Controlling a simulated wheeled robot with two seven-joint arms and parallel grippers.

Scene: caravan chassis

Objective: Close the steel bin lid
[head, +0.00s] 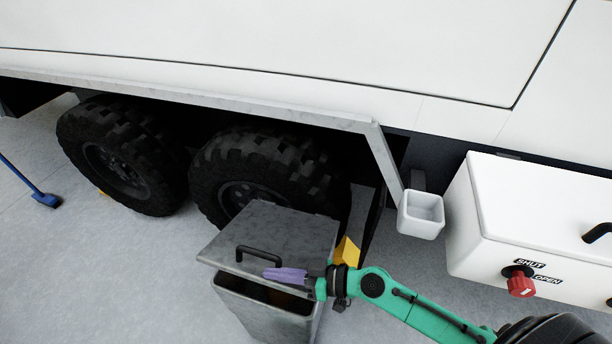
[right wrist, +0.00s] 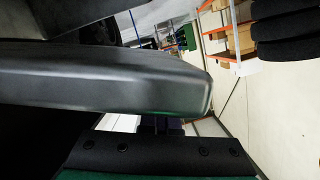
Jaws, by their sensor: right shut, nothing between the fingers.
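The steel bin (head: 262,307) stands on the floor in front of the rear wheel. Its grey lid (head: 285,226) is partly open, with a dark gap under its front edge. A black handle (head: 262,251) sits on the lid near that edge. My right gripper (head: 273,273), with purple fingers, is shut and empty at the lid's front edge, just in front of the handle. I cannot tell whether it touches the lid. In the right wrist view a dark bar crosses close to the camera; I cannot tell what it is. My left gripper is not in view.
Two large black tyres (head: 128,158) stand behind and left of the bin under the white caravan body (head: 280,45). A yellow block (head: 346,252) is just right of the bin. A white box with a red knob (head: 521,284) is at right.

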